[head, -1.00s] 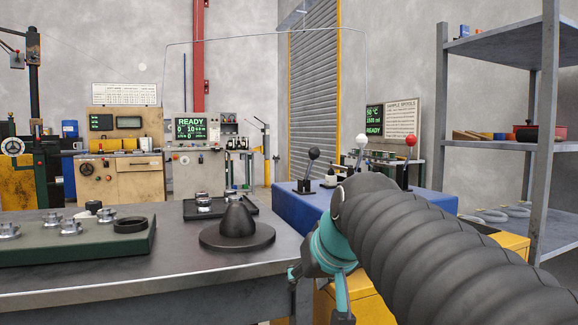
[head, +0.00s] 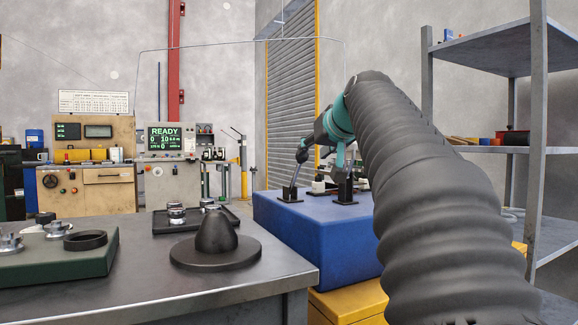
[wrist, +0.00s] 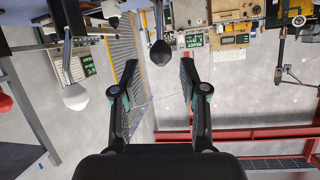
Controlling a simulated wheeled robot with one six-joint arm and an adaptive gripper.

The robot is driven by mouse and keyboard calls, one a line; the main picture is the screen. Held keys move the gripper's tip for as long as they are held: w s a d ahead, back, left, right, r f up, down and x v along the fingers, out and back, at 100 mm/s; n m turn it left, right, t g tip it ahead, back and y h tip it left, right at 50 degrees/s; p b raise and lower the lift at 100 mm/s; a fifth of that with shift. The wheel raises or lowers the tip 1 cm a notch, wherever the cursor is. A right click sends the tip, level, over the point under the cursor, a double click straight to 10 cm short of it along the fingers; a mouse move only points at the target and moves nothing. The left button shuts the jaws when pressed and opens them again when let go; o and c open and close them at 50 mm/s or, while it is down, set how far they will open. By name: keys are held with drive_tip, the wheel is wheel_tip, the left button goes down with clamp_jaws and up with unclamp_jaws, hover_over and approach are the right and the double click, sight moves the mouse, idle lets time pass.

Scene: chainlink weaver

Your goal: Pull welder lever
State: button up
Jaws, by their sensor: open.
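A blue box (head: 320,235) carries a row of upright levers. In the upside-down wrist view, the black-knobbed lever (wrist: 160,52) lies ahead of my gripper (wrist: 157,75), between the lines of its two fingers and seemingly just beyond the tips. The white-knobbed lever (wrist: 75,97) is left of the left finger, and a red-knobbed lever (wrist: 5,104) is cut by the left edge. My gripper is open and empty. In the head view my gripper (head: 320,155) is over the box and hides most of the knobs. I cannot tell which lever is the welder's.
A metal table (head: 215,285) with a dark cone on a disc (head: 215,240) and a green tray (head: 60,265) stands at left. A grey shelf (head: 490,50) stands at right. Machines with a green READY screen (head: 165,138) stand at the back.

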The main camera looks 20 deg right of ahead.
sight(300, 163)
drive_tip(key=x, duration=1)
drive_tip(key=shift+w+f, duration=0.15)
drive_tip(key=shift+a, duration=0.1)
clamp_jaws()
